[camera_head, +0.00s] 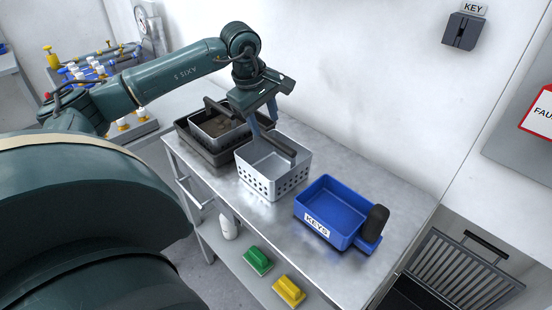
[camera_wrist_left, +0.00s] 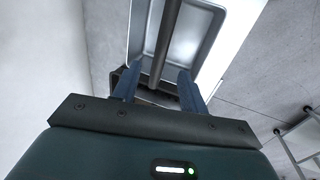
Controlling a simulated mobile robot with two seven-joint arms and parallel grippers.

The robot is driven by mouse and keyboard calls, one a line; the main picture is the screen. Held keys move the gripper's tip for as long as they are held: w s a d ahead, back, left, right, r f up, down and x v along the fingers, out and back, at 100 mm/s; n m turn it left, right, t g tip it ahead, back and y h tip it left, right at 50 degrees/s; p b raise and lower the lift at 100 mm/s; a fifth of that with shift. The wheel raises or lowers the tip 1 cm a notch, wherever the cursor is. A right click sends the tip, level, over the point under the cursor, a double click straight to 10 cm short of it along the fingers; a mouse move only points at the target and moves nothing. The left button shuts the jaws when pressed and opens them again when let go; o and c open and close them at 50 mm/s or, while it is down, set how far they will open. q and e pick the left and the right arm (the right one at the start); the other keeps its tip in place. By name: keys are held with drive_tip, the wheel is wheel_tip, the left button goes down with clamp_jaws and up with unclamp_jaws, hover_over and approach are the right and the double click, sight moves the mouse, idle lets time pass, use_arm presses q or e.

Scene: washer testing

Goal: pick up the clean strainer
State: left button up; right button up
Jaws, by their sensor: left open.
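The clean strainer (camera_head: 264,183), a light metal basket with perforated sides, stands upright on the metal table. Its dark handle bar (camera_head: 279,144) crosses its top. My left gripper (camera_head: 264,118) is open, with its blue fingers pointing down at the strainer's far left side by the handle. In the left wrist view the handle (camera_wrist_left: 163,45) runs between the two spread fingers (camera_wrist_left: 157,88), and the strainer's pale inside (camera_wrist_left: 195,30) lies beyond. I cannot tell whether the fingers touch the handle. My right gripper is not in view.
A second strainer with brownish contents (camera_head: 222,122) sits in a dark tray (camera_head: 210,157) close to the left. A blue KEYS bin (camera_head: 341,210) stands to the right, with bare table (camera_head: 360,165) behind it. The wall (camera_head: 330,70) is close behind.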

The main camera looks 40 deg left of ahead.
sight(271, 137)
use_arm(q)
drive_tip(key=x, duration=0.3)
drive_tip(key=p+x, duration=0.1)
drive_tip(key=x, duration=0.5)
drive_tip(key=shift+d+f+p, duration=0.15)
drive_tip(key=shift+d+p, duration=0.1)
drive_tip(key=shift+p, duration=0.15)
clamp_jaws()
